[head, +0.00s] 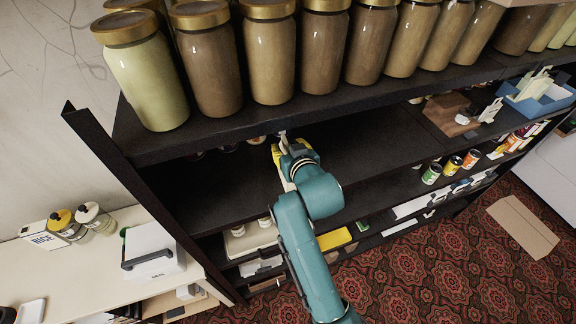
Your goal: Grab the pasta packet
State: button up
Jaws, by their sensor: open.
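My teal arm reaches up into the dark shelf unit, and my gripper (283,142) is at the upper shelf opening, just under the top board. It is small in the picture, seen from behind, and open. A small yellow patch (276,155) shows right at the gripper and the wrist. I cannot tell whether it is a packet or part of the gripper. No pasta packet can be clearly made out. The back of the shelf near the gripper is dark and partly hidden by the top board and my arm.
Large gold-lidded jars (270,50) line the top board. Cans (432,173) stand on a shelf at right, with a blue box (540,97) above. A rice box (45,236) and jars (93,218) stand on the side counter. The shelf right of my gripper has bare space. Cardboard (523,226) lies on the carpet.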

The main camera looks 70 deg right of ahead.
grip_shut()
jog(key=shift+r, duration=0.1)
dwell(0.3)
